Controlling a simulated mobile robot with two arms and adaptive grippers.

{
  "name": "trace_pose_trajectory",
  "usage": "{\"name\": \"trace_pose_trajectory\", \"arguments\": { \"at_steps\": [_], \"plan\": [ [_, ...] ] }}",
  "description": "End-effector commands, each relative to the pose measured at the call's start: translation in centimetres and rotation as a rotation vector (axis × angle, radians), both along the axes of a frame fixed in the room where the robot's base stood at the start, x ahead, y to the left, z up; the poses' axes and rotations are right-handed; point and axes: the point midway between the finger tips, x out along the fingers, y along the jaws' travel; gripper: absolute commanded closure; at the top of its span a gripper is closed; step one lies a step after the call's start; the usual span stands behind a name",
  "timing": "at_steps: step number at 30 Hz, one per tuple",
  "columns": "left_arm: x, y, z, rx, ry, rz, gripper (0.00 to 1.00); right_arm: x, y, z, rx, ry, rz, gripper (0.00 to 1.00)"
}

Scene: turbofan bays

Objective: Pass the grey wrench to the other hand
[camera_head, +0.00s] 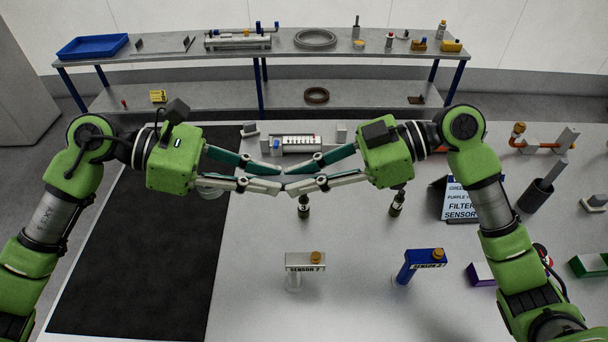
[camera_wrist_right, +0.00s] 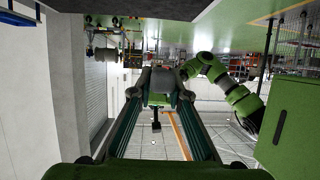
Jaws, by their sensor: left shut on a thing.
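My left gripper (camera_head: 281,180) and my right gripper (camera_head: 287,180) face each other tip to tip above the middle of the table. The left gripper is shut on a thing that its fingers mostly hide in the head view. I cannot make out the grey wrench clearly there. In the right wrist view, a grey form (camera_wrist_right: 160,82) lies between the far ends of my right fingers. I cannot tell whether it is the wrench or part of the left gripper. The right fingers stand apart, but whether they touch or hold anything is unclear.
Below the grippers stand two small dark bottles (camera_head: 304,206) (camera_head: 397,204), a white Sensor 2 stand (camera_head: 305,262) and a blue stand (camera_head: 420,264). A black mat (camera_head: 140,250) lies left. A shelf (camera_head: 350,92) stands behind.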

Motion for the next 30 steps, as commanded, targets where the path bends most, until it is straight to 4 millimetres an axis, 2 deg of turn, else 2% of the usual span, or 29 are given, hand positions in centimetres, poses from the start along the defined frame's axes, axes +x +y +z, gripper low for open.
{"name": "trace_pose_trajectory", "arguments": {
  "at_steps": [1, 3, 13, 16, 20, 30],
  "plan": [
    [0.0, 0.0, 0.1, -0.001, 0.000, -0.001, 0.81, 0.0, 0.0, 0.1, 0.001, -0.002, -0.001, 1.00],
    [0.0, 0.0, 0.1, -0.001, 0.000, -0.001, 0.64, 0.0, 0.0, 0.1, 0.001, -0.001, -0.002, 1.00],
    [0.0, 0.0, 0.1, 0.000, 0.000, -0.001, 0.64, 0.0, 0.0, 0.1, 0.001, -0.001, -0.002, 1.00],
    [0.1, 0.6, 0.2, 0.002, 0.000, 0.001, 0.64, 0.0, 0.0, 0.1, 0.001, -0.001, -0.002, 1.00],
    [0.2, 2.4, 0.9, 0.002, -0.001, 0.004, 0.64, 0.0, 0.0, 0.1, 0.001, -0.001, -0.001, 1.00],
    [0.5, 8.9, 3.7, 0.001, -0.001, 0.003, 0.64, 0.0, 0.0, 0.1, 0.001, -0.001, -0.001, 1.00]
  ]
}}
